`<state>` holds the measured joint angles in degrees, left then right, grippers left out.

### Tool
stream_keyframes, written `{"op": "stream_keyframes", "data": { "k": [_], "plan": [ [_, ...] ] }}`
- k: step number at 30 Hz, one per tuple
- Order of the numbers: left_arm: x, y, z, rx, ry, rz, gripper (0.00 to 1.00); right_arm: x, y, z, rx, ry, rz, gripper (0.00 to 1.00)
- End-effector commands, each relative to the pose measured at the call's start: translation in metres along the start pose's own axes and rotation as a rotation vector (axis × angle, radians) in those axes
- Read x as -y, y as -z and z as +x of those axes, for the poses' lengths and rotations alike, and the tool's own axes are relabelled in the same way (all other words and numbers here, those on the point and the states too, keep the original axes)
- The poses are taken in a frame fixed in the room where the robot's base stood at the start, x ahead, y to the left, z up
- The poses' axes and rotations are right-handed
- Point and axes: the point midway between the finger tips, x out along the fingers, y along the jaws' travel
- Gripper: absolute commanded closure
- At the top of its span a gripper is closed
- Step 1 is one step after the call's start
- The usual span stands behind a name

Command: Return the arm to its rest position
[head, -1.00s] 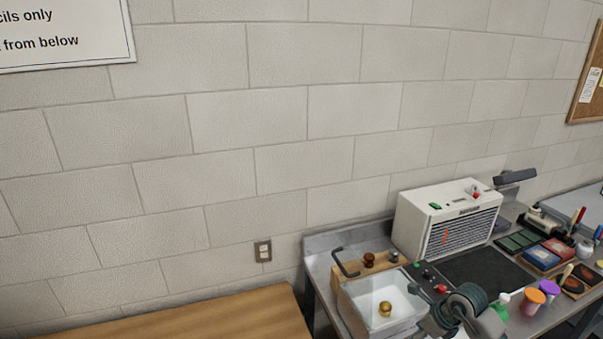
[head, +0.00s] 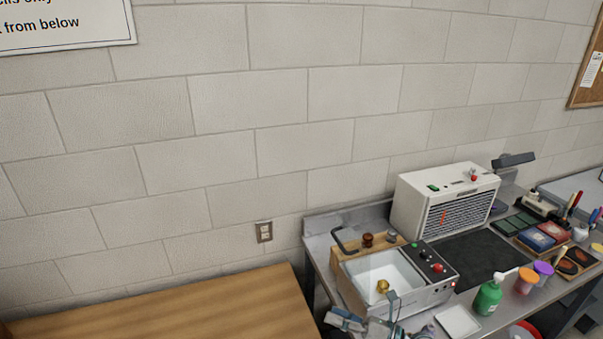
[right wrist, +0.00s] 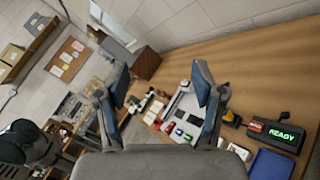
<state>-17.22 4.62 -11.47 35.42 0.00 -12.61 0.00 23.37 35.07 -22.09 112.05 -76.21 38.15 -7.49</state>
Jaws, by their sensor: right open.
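My right gripper (head: 368,312) shows at the bottom edge of the head view, in front of the white basin (head: 362,277). Most of its arm is out of the picture. In the right wrist view its two blue-padded fingers (right wrist: 161,84) stand wide apart with nothing between them. The wrist view looks across a long wooden table and the room, tilted. My left gripper is in neither view.
A white slatted unit (head: 445,208) stands on the metal bench behind a dark mat (head: 470,258). A green bottle (head: 488,297) and small jars stand at right. A bare wooden tabletop (head: 190,312) lies at left. A READY display (right wrist: 282,134) shows in the wrist view.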

Motion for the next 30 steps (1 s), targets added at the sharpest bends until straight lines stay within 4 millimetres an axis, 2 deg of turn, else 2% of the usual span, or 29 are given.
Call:
{"op": "stream_keyframes", "data": {
  "k": [2, 4, 6, 8, 11, 12, 14, 15, 17, 18, 21, 24, 30],
  "plan": [
    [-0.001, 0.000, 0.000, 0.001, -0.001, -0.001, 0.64, -0.015, -0.012, -0.004, 0.246, -0.083, 0.214, 0.32],
    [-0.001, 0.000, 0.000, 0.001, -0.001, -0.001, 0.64, -0.012, -0.026, -0.022, 0.476, -0.119, 0.422, 0.32],
    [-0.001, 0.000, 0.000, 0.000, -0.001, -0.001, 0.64, 0.004, -0.032, -0.048, 0.700, -0.118, 0.646, 0.32],
    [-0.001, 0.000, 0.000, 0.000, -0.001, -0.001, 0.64, 0.028, -0.025, -0.075, 0.885, -0.086, 0.846, 0.32],
    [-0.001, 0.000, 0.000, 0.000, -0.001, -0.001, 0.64, 0.073, 0.015, -0.123, 1.173, 0.029, 1.185, 0.32],
    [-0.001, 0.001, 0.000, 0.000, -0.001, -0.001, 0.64, 0.089, 0.039, -0.141, 1.274, 0.094, 1.316, 0.32],
    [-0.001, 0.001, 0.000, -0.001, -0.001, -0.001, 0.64, 0.107, 0.080, -0.164, 1.401, 0.201, 1.491, 0.32],
    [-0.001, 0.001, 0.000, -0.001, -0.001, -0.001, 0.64, 0.114, 0.108, -0.177, 1.471, 0.277, 1.595, 0.32],
    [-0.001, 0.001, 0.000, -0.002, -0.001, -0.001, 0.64, 0.119, 0.148, -0.193, 1.556, 0.390, 1.729, 0.32],
    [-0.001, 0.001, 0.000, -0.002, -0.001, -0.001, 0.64, 0.119, 0.173, -0.200, 1.598, 0.460, 1.806, 0.32],
    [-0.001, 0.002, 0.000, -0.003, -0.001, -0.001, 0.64, 0.112, 0.225, -0.215, 1.675, 0.624, 1.959, 0.32],
    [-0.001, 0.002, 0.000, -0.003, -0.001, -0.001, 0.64, 0.099, 0.267, -0.226, 1.721, 0.773, 2.076, 0.32],
    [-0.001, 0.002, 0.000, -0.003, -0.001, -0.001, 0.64, 0.065, 0.334, -0.241, 1.766, 1.053, 2.257, 0.32]
  ]
}}
